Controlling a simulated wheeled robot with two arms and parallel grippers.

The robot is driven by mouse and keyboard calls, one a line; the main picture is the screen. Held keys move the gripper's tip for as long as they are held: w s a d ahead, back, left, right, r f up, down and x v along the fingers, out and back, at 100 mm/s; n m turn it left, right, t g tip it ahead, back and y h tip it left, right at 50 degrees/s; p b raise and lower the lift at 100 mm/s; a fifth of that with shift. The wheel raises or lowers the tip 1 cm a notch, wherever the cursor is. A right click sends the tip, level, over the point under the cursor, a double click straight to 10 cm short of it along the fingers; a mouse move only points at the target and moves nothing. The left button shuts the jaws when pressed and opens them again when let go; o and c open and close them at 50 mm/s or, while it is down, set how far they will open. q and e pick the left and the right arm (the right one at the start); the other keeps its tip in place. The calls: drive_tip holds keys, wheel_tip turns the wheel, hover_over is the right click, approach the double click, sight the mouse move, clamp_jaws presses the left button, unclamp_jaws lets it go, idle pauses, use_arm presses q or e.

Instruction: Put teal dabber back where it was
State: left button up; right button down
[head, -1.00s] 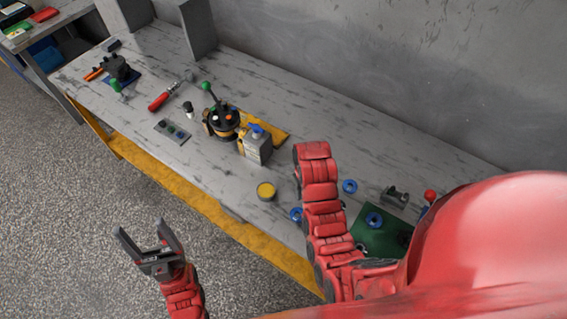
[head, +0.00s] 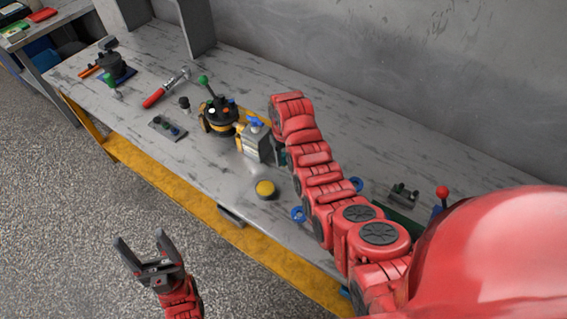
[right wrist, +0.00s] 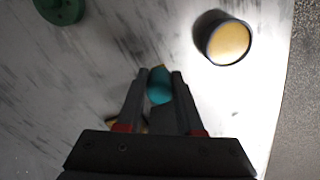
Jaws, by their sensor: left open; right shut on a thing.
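The teal dabber (right wrist: 159,86) is between the fingers of my right gripper (right wrist: 158,74) in the right wrist view. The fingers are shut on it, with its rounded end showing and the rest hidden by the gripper. A small yellow bit shows just beyond the fingertips. In the head view my right arm hides most of that gripper, beside the grey blue-topped container (head: 258,142). My left gripper (head: 145,246) is open and empty, over the floor in front of the bench.
A round tin with a yellow top (head: 265,189) stands near the bench's front edge; it also shows in the right wrist view (right wrist: 228,41). A black-and-yellow motor (head: 219,117) with a green-knobbed lever stands left of the container. A red-handled tool (head: 158,95) lies further left.

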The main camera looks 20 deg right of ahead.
sight(284, 164)
drive_tip(key=shift+w+f+p, duration=0.2)
drive_tip(key=shift+p, duration=0.25)
wheel_tip(284, 164, down, 2)
drive_tip(key=shift+f+p, duration=0.25)
drive_tip(key=shift+p, duration=0.2)
drive_tip(key=shift+f, duration=0.35)
drive_tip(key=shift+f, duration=0.15)
drive_tip(key=c, duration=0.5)
unclamp_jaws()
drive_tip(key=shift+c, duration=0.2)
